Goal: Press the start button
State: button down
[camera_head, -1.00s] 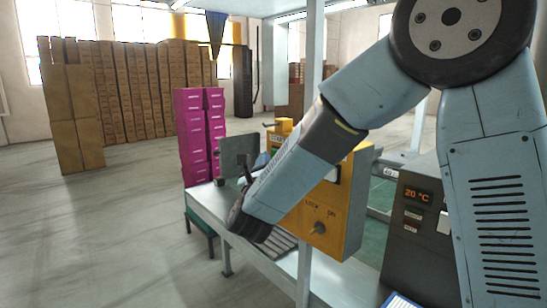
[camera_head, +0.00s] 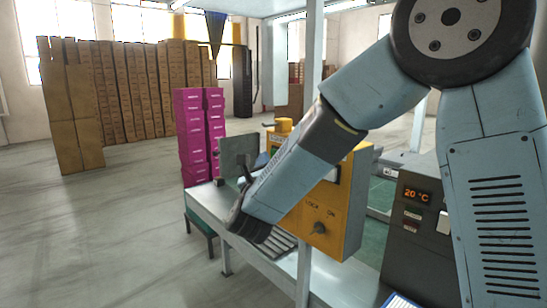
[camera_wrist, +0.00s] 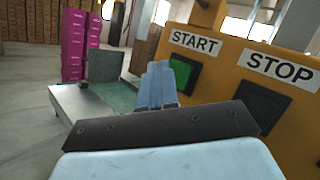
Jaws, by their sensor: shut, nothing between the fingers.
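The start button (camera_wrist: 184,74) is a green square on the yellow control box (camera_wrist: 222,74), under a white START label (camera_wrist: 196,42) in the wrist view. My gripper (camera_wrist: 157,68) is shut and empty. Its fingertips appear just left of the green button and overlap its left side in the picture; I cannot tell whether they touch it. A dark stop button (camera_wrist: 259,104) sits to the right under a STOP label (camera_wrist: 279,68). In the head view my arm hides the buttons and most of my gripper.
A yellow box with a LOCK/ON key switch (camera_head: 319,228) stands near my arm. A grey panel (camera_head: 238,156) stands on the metal table (camera_head: 207,196). Magenta boxes (camera_head: 193,137) are stacked behind. A dark unit reading 20 °C (camera_head: 412,225) is at right. Open floor lies left.

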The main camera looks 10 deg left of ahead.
jog(key=shift+w+d, duration=0.1)
jog(key=shift+w+d+r, duration=0.1)
jog(key=shift+w+d, duration=0.1)
